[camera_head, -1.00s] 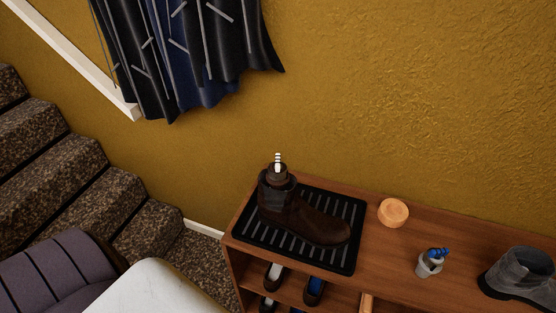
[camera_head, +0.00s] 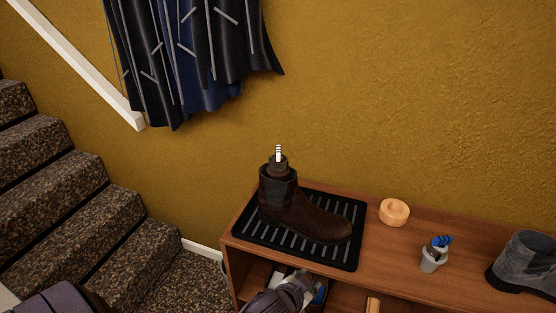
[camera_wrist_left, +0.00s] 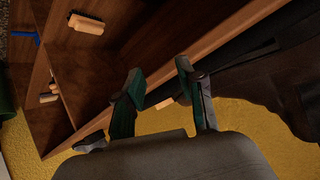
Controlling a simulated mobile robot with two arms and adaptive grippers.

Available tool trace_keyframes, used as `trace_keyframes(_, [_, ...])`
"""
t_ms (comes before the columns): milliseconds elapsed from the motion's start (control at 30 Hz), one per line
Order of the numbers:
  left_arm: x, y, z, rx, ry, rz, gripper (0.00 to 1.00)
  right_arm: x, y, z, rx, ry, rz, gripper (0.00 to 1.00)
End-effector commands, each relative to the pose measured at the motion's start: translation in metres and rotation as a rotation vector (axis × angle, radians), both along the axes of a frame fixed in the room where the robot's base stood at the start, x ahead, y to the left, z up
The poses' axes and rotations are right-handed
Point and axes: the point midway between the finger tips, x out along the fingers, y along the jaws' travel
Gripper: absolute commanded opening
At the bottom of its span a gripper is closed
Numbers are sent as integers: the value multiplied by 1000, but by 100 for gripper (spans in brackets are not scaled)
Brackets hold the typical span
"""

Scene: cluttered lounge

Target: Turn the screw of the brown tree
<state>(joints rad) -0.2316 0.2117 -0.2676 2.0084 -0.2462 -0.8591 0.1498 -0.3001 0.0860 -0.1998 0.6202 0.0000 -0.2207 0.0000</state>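A brown boot (camera_head: 315,222) stands on a black ribbed tray (camera_head: 352,252) on top of a wooden shelf unit. A brown tree (camera_head: 277,166) sits in the boot's shaft, and its pale ridged screw (camera_head: 278,152) sticks up from the top. My left gripper (camera_head: 306,282) is low in front of the shelf's front edge, below and apart from the boot. In the left wrist view its two fingers stand apart with nothing held between them (camera_wrist_left: 158,82). A dark shape at the right there looks like the boot (camera_wrist_left: 302,75). My right gripper is not in view.
On the shelf top (camera_head: 375,275) are a round orange-tan object (camera_head: 394,212), a grey cup with blue items (camera_head: 433,255) and a grey boot (camera_head: 524,264). Carpeted stairs (camera_head: 60,215) rise at left. Space above the boot is clear.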

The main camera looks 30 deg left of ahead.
Motion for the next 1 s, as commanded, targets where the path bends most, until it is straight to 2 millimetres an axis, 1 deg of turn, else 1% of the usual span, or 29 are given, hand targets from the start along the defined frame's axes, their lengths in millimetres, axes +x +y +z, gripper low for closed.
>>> trace_keyframes(33, [17,-3,16,11,-70,-18,39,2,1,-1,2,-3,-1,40])
trace_keyframes(167, [57,-15,63,38,-261,-81,39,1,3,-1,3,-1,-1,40])
trace_keyframes(267, [87,-31,113,66,-447,-156,39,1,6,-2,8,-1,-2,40])
trace_keyframes(300, [98,-40,137,80,-533,-198,39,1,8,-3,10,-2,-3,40])
trace_keyframes(367, [112,-57,179,105,-679,-281,39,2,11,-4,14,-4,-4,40])
trace_keyframes(400, [119,-72,209,128,-787,-351,39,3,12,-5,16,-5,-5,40])
trace_keyframes(467, [123,-100,259,176,-967,-495,39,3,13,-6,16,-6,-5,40])
trace_keyframes(500, [119,-121,289,216,-1081,-614,39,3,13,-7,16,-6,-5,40])
trace_keyframes(567, [107,-152,324,295,-1228,-820,39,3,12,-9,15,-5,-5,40])
trace_keyframes(600, [97,-171,338,358,-1302,-972,39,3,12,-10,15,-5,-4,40])
trace_keyframes(633, [89,-182,344,412,-1338,-1090,39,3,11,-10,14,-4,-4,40])
trace_keyframes(667, [81,-191,346,471,-1359,-1208,39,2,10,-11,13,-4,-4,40])
trace_keyframes(700, [73,-198,343,559,-1361,-1368,39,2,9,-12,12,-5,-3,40])
trace_keyframes(767, [68,-197,333,706,-1305,-1597,39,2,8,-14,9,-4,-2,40])
trace_keyframes(800, [69,-188,324,812,-1225,-1739,39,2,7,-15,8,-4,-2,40])
trace_keyframes(833, [71,-177,317,894,-1145,-1834,39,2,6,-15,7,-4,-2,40])
trace_keyframes(867, [76,-162,311,975,-1046,-1919,39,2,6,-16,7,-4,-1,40])
trace_keyframes(900, [84,-136,305,1086,-890,-2009,39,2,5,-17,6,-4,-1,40])
trace_keyframes(967, [98,-87,304,1233,-614,-2090,39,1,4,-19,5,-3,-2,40])
trace_keyframes(1000, [105,-51,309,1312,-417,-2108,39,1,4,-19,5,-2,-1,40])
